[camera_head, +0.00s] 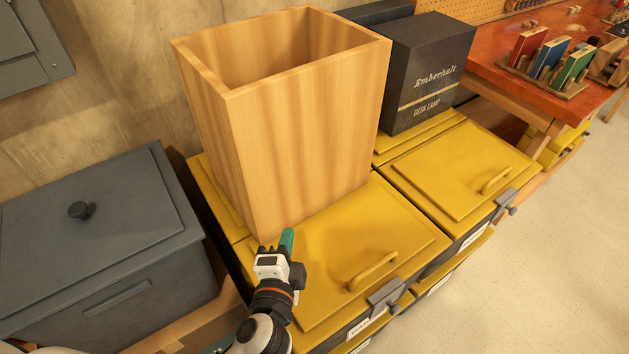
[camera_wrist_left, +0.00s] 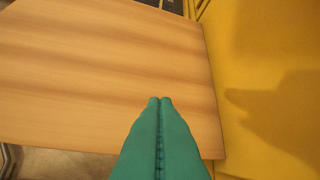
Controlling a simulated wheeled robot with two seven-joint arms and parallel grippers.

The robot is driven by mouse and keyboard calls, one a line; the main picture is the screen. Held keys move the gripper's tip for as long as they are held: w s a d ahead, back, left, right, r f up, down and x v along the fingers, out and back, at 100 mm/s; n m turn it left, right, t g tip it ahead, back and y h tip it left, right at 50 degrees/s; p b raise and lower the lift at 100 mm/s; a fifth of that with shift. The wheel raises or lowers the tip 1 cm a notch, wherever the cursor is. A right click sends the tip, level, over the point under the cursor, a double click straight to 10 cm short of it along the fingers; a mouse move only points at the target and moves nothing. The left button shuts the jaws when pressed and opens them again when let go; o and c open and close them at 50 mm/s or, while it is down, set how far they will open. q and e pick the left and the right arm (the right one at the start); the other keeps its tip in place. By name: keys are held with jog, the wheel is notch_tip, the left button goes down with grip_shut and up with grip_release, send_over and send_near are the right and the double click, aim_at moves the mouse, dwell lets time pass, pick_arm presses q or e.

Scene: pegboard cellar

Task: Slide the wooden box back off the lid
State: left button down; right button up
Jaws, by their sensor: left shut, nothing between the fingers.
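The wooden box (camera_head: 300,140) is tall, open-topped and upright. It stands on the rear part of the yellow lid (camera_head: 375,235), whose front part with a handle (camera_head: 372,271) is bare. My left gripper (camera_head: 287,238) is shut and empty, its green fingers at the lower front of the box near the lid. In the left wrist view the shut fingertips (camera_wrist_left: 160,102) lie in front of the box face (camera_wrist_left: 100,70), with yellow lid (camera_wrist_left: 270,80) to the right. I cannot tell whether they touch the box. My right gripper is out of view.
A black desk lamp carton (camera_head: 425,75) stands on the neighbouring yellow bin, close to the right of the box. A grey lidded chest (camera_head: 95,240) is on the left. The concrete wall (camera_head: 120,70) is behind. Open floor (camera_head: 540,270) lies at right.

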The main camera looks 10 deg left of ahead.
pick_arm(q)
jog(key=d+r+m+t+h, duration=0.2)
jog(key=d+r+m+h, duration=0.1)
jog(key=d+m, duration=0.15)
jog(key=w+p, duration=0.1)
jog(key=w, duration=0.3)
jog(key=w+a+p, duration=0.1)
jog(key=w, duration=0.4)
jog(key=w+p, duration=0.1)
jog(key=w, duration=0.3)
jog(key=shift+w+a+f+p, duration=0.15)
jog(key=shift+w+a+p, duration=0.05)
jog(key=shift+a+p, duration=0.2)
jog(key=w+a, duration=0.7)
jog(key=w, duration=0.1)
jog(key=shift+a+y, duration=0.15)
jog(key=shift+y, duration=0.15)
